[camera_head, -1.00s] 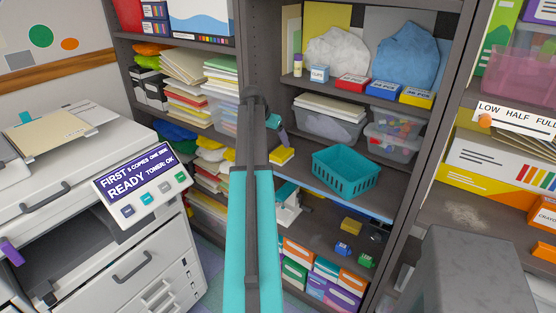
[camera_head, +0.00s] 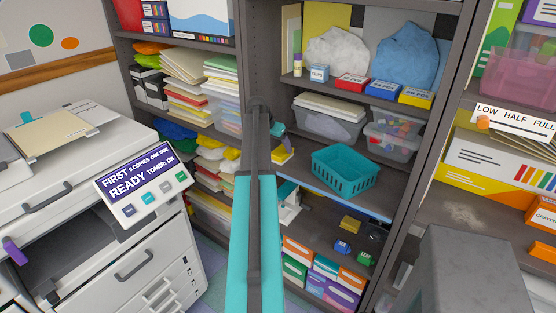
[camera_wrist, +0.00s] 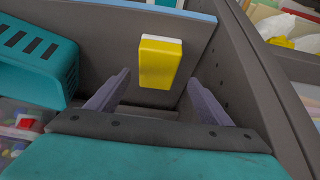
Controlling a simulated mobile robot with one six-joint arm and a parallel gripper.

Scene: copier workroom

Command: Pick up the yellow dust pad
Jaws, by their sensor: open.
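The yellow dust pad (camera_wrist: 160,62) has a white layer along its far edge. It lies on the grey shelf in the wrist view, ahead of and between the lines of my two fingers. My gripper (camera_wrist: 156,96) is open, with a purple-grey finger on each side and nothing between them. In the head view the pad (camera_head: 282,158) is partly hidden behind my gripper (camera_head: 280,136), which hangs just above it at the left end of the middle shelf.
A teal basket (camera_head: 343,172) stands right of the pad on the same shelf; it also shows in the wrist view (camera_wrist: 38,58). A dark upright panel (camera_wrist: 232,50) rises close to the pad's right. Another small yellow block (camera_head: 350,223) sits on the shelf below.

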